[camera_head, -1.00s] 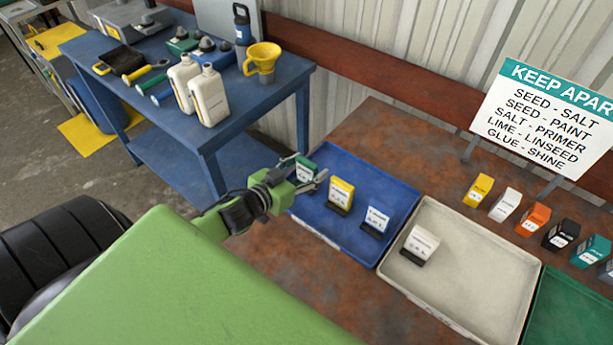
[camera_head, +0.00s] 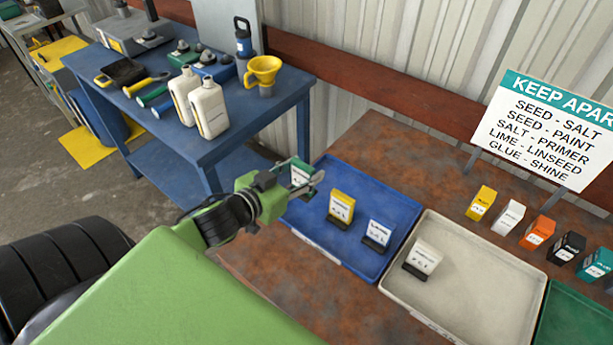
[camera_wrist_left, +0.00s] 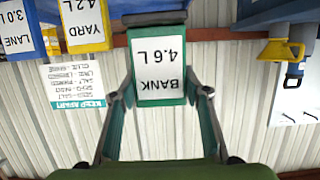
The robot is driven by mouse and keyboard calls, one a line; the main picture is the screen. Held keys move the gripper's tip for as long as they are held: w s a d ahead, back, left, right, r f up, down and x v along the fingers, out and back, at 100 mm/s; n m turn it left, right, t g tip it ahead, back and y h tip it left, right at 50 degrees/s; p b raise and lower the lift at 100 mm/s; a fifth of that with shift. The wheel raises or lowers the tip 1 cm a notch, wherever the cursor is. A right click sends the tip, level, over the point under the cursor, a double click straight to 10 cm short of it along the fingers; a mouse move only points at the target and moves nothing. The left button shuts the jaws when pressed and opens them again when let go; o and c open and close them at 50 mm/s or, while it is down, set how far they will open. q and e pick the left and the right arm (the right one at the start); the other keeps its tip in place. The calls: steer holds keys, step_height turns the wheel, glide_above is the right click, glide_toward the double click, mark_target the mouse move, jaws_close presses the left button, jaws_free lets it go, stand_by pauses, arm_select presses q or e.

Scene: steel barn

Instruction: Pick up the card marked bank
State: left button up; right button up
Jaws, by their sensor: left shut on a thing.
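The green card marked BANK 4.6 L (camera_wrist_left: 158,72) appears upside down in the left wrist view, between my two fingers. In the head view this green card (camera_head: 302,172) is at the left back corner of the blue tray (camera_head: 335,248). My left gripper (camera_head: 303,180) is shut on it, a finger at each side edge; it also shows in the left wrist view (camera_wrist_left: 158,95). The card appears a little above the tray, though its exact clearance is hard to judge. A yellow card marked YARD (camera_wrist_left: 85,22) and a blue-edged card marked LANE (camera_wrist_left: 20,30) stand nearby. My right gripper is not in view.
A cream tray (camera_head: 470,330) with one white card (camera_head: 424,258) adjoins the blue tray. A green tray (camera_head: 570,320) is at right. A KEEP APART sign (camera_head: 545,130) stands behind several coloured cartons. A blue workbench (camera_head: 262,110) holds bottles and tools.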

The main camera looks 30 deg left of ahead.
arm_select(q)
steer(key=s+r, duration=0.1)
steer(key=s, duration=0.1)
steer(key=s+d+r, duration=0.1)
steer(key=s, duration=0.1)
steer(key=s+d+r+b, duration=0.1)
steer(key=s, duration=0.1)
steer(key=shift+r, duration=0.25)
steer(key=s+p, duration=0.1)
steer(key=s+r+p, duration=0.1)
steer(key=s+d+r+p, duration=0.1)
steer(key=s, duration=0.1)
steer(key=shift+r, duration=0.15)
steer(key=shift+s+d, duration=0.1)
steer(key=shift+d, duration=0.05)
